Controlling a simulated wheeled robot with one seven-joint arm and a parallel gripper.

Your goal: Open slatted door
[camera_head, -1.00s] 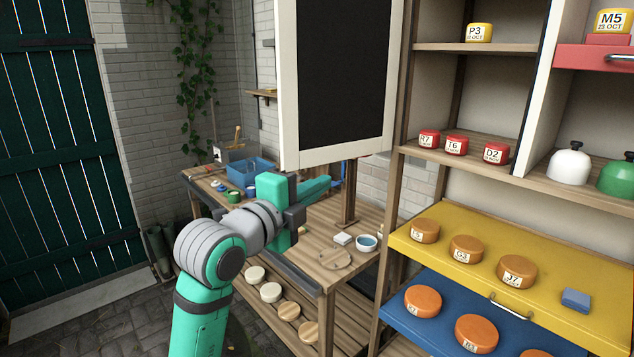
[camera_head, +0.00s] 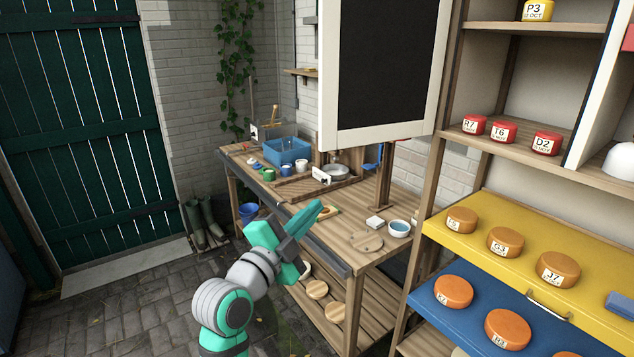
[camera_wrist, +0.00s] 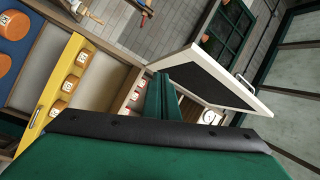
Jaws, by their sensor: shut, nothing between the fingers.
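A dark green door (camera_head: 85,130) of upright slats, with light showing through the gaps, fills the left of the head view. It looks closed, and no handle on it is clear to me. My gripper (camera_head: 312,212) is shut and empty, in front of the workbench's edge and well to the right of the door. Its fingers also show in the wrist view (camera_wrist: 160,98), where I cannot pick out the slatted door with certainty.
A white-framed black panel (camera_head: 382,65) hangs over the workbench (camera_head: 350,262); it also shows in the wrist view (camera_wrist: 215,80). Boots (camera_head: 203,222) and a blue bucket (camera_head: 248,212) stand beside the bench. Shelves with a yellow drawer (camera_head: 500,270) are at right. Paving before the door is clear.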

